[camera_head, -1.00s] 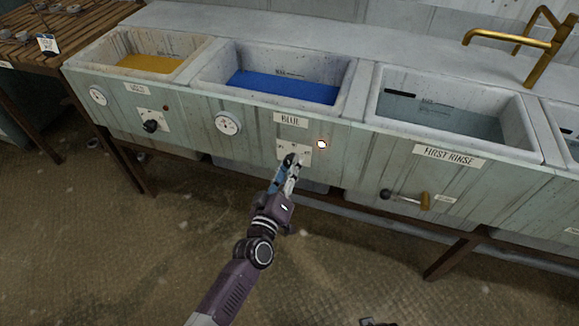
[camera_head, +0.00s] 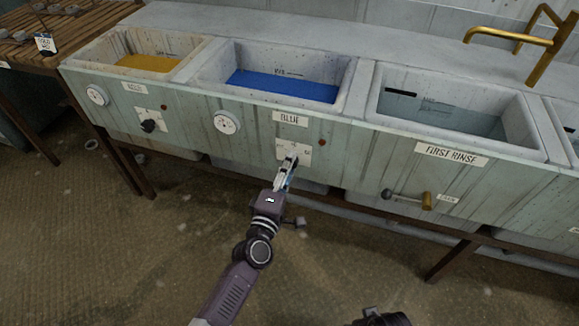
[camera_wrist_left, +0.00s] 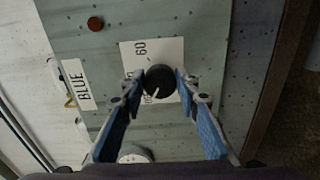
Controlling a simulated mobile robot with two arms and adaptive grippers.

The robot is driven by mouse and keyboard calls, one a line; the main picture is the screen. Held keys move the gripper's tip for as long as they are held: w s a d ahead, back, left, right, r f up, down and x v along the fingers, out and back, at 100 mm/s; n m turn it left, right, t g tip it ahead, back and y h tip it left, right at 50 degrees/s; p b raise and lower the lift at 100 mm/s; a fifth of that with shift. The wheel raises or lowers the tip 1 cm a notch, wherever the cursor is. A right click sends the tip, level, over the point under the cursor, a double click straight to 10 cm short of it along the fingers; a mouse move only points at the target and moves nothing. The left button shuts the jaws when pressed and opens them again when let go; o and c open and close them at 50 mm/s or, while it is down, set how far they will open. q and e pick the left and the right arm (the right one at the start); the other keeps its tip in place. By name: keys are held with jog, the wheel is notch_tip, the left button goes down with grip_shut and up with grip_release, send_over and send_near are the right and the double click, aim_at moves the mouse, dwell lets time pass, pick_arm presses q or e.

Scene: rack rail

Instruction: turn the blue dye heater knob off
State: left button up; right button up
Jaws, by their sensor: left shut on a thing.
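The blue dye heater knob (camera_wrist_left: 158,80) is black and round with a white pointer line. It sits on a white dial plate (camera_head: 307,151) below the BLUE label (camera_head: 290,119). In the left wrist view the pointer line points toward the OFF lettering, partly hidden by the knob. My left gripper (camera_head: 291,160) is shut on the knob, one fingertip on each side. The left gripper also shows in the left wrist view (camera_wrist_left: 159,82). The indicator lamp (camera_head: 322,142) beside the plate is dark red and unlit; it also shows in the left wrist view (camera_wrist_left: 95,23).
The blue vat (camera_head: 347,85) is above the panel, with a round gauge (camera_head: 227,122) to the knob's left. Another black knob (camera_head: 148,126) is under the yellow vat. A crank handle (camera_head: 426,201) is to the right. The floor in front is clear.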

pick_arm(q)
jog(key=shift+f+n, duration=0.1)
jog(key=shift+n, duration=0.2)
jog(key=o, duration=1.2)
jog(key=shift+c, duration=0.2)
jog(key=v, duration=1.2)
